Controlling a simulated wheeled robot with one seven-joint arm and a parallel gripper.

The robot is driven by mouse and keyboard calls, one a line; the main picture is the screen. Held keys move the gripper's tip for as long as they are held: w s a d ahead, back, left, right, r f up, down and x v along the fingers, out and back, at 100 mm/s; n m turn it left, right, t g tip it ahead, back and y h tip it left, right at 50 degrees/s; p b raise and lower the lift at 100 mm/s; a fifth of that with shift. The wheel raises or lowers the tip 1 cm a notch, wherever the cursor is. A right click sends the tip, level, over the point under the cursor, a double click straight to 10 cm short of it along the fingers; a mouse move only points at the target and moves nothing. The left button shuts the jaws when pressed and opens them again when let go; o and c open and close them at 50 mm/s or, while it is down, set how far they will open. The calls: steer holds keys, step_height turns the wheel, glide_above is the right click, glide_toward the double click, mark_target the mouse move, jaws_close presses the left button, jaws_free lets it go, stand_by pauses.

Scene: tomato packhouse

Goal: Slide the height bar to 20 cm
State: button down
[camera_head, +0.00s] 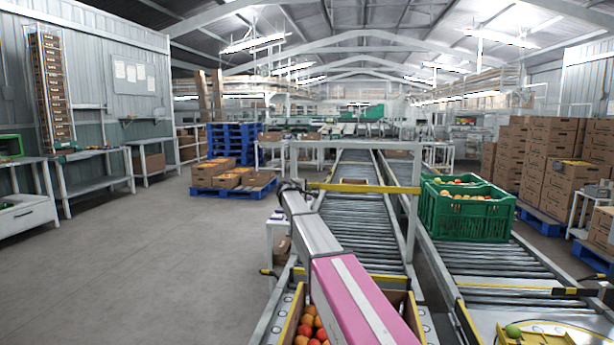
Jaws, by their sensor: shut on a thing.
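The height bar (365,188) is a yellow bar lying level across the roller conveyor, between the posts of a grey frame (413,215). It sits below the frame's top beam. My arm reaches forward from the bottom of the view. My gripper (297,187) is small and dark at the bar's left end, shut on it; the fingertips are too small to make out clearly. No height scale or 20 cm mark can be read from here.
A carton of tomatoes (308,325) is under my arm in front. A green crate (468,216) stands on the right conveyor. A small carton (354,181) is on the rollers beyond the bar. Open floor (150,270) lies to the left.

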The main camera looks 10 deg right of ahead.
step_height(320, 180, down, 20)
steer(key=shift+s+f, duration=0.1)
steer(key=shift+f, duration=0.05)
steer(key=c, duration=1.2)
jaws_free()
steer(key=shift+f, duration=0.1)
steer(key=shift+r, duration=0.2)
steer(key=v, duration=1)
steer(key=shift+s+a, duration=0.25)
steer(key=shift+a, duration=0.05)
